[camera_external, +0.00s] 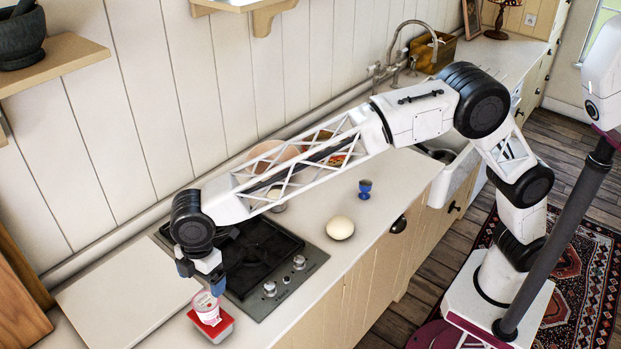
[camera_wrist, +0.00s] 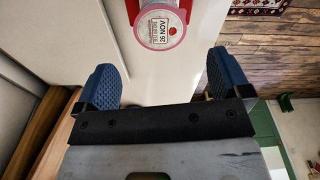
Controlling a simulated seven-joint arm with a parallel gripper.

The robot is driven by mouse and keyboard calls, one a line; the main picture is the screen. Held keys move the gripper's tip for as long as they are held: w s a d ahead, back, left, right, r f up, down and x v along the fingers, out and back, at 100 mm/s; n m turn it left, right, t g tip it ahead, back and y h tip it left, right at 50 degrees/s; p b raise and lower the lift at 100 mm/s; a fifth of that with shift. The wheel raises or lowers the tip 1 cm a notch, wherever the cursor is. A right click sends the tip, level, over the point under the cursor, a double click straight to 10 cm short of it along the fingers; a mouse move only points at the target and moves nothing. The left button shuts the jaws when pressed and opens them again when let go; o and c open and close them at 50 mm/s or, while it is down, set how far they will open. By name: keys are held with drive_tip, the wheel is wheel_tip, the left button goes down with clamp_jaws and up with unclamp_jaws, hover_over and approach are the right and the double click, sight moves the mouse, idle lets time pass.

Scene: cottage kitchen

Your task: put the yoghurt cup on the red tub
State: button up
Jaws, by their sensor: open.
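The yoghurt cup (camera_external: 206,309) is small, white and pink, and stands roughly upright. It appears to rest on the red lid of the red tub (camera_external: 219,328), near the counter's front left. In the wrist view the cup's round, pink-rimmed lid (camera_wrist: 160,27) shows at the top middle, with little of the red tub (camera_wrist: 187,4) visible around it. My gripper (camera_external: 201,277) is open and empty, just above the cup in the external view. In the wrist view its two blue fingertips (camera_wrist: 158,80) are wide apart, with the cup beyond them and clear of both.
A black gas hob (camera_external: 252,256) lies behind and right of the tub. A white board (camera_external: 128,292) lies to its left. The counter's front edge is close to the tub.

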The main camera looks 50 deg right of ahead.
drive_tip(key=shift+d+r, duration=0.15)
drive_tip(key=shift+r, duration=0.8)
idle(0.4)
